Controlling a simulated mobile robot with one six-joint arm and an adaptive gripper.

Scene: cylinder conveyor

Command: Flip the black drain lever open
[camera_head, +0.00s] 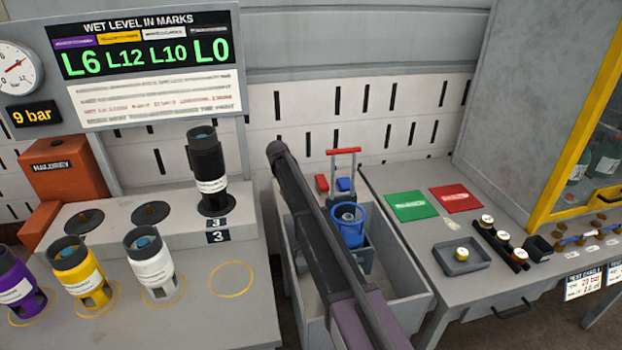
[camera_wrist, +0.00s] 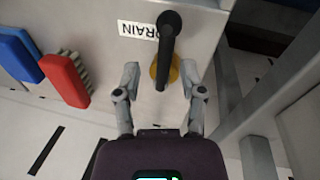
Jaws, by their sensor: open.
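In the wrist view the black drain lever (camera_wrist: 164,55) has a round knob at its upper end. It runs down the picture across a brass-yellow round fitting (camera_wrist: 155,74) on a grey panel. A white label reading DRAIN (camera_wrist: 133,29) sits behind it, partly covered by the lever. My gripper (camera_wrist: 161,76) is open, with one finger on each side of the lever's lower part. Visible gaps separate both fingers from the lever. In the head view my dark arm crosses the grey sink-like bin (camera_head: 408,290), and I cannot make out the lever or gripper there.
A red brush (camera_wrist: 64,80) and a blue brush (camera_wrist: 17,53) are left of my gripper. A grey post (camera_wrist: 229,92) stands to its right. In the head view a blue bucket (camera_head: 347,226) stands beside my arm. Several cylinders stand on the left bench (camera_head: 215,325).

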